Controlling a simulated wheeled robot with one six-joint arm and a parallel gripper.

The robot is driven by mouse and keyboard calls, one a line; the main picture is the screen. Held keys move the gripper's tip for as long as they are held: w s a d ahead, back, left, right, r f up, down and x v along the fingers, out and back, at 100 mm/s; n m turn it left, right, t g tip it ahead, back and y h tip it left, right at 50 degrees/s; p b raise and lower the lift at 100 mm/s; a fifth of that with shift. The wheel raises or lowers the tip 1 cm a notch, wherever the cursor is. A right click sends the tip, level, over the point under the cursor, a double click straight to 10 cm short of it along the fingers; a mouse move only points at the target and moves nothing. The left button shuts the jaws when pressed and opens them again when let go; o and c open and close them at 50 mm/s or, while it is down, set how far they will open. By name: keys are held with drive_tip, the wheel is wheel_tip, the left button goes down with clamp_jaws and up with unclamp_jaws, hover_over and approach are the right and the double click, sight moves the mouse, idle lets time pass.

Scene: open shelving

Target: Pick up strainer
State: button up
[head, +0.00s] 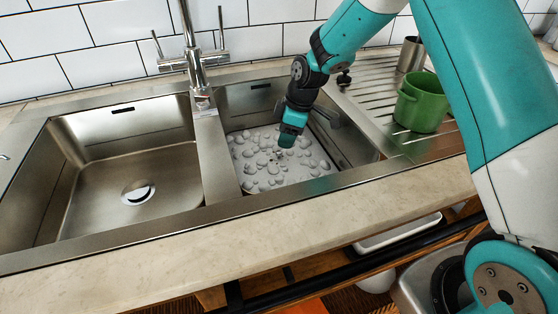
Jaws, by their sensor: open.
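My gripper (290,129) reaches down into the right basin, over its pale, bubbly contents. Its jaws are open and nothing shows between them. I cannot identify a strainer with certainty. A small dark knobbed piece (344,79) stands on the draining board just right of the basin, behind and to the right of my gripper; it is too small to name. A grey piece (329,117) shows in the right basin beside my gripper, partly hidden by it, and I cannot tell what it is.
The left basin (90,190) is empty, with a drain at its bottom. A tall tap (196,70) stands between the basins at the back. A green pot (422,103) and a metal cup (411,54) stand on the draining board. The front counter (260,238) is clear.

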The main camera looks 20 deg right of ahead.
sight(279, 152)
drive_tip(key=shift+x, duration=3.15)
drive_tip(key=shift+c, duration=0.4)
clamp_jaws()
